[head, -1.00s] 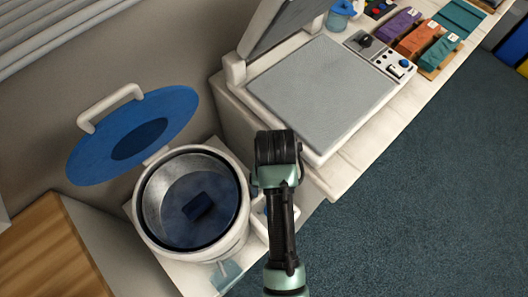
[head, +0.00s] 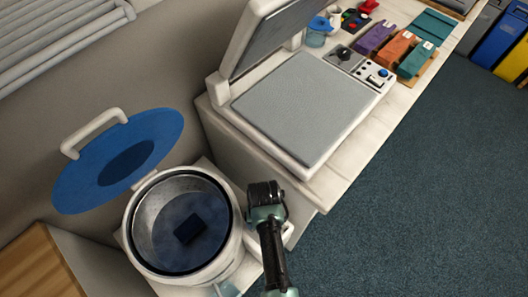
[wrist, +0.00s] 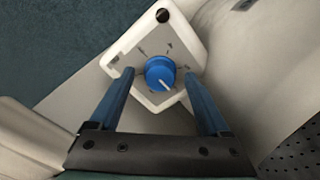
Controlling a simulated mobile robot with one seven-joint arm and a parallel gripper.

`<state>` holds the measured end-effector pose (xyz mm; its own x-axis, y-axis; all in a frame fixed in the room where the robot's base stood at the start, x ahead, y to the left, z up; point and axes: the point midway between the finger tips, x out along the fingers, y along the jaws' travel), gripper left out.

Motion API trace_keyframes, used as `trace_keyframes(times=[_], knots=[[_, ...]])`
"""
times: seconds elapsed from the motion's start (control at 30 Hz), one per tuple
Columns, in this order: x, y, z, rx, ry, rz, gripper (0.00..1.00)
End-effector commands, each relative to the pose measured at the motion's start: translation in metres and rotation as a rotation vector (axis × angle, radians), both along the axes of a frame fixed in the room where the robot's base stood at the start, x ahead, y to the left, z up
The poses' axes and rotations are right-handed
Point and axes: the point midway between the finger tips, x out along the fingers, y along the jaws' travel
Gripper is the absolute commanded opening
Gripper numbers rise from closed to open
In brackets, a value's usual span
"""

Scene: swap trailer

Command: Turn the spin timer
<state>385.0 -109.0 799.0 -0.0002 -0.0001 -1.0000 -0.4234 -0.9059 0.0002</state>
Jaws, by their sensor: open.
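The spin timer shows in the wrist view as a round blue knob (wrist: 160,72) with a white pointer line. The knob sits on a white tilted plate (wrist: 181,40) with small dark marks around it. My gripper (wrist: 157,76) is open. Its two blue fingers reach toward the knob, one on each side, with visible gaps; I cannot tell how far above it they are. In the head view my dark arm hangs beside the round white tub (head: 237,255), and it hides the fingers and knob.
The tub's blue lid (head: 165,150) stands open, and a dark blue block (head: 189,229) lies inside. A flat press with a grey bed (head: 300,108) stands behind my arm. Open carpet (head: 400,220) lies to the right.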

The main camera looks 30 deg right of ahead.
Motion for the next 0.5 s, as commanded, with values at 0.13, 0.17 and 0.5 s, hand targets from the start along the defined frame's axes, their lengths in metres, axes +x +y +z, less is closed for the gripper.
trace_keyframes(times=[0.13, 0.17, 0.5], knots=[[0.0001, 0.0000, 0.0001, 0.000, 0.000, 0.000, 0.80], [0.0001, 0.0000, 0.0001, 0.000, 0.000, 0.000, 0.80], [0.0000, 0.0000, 0.0003, 0.000, 0.000, 0.000, 0.23]])
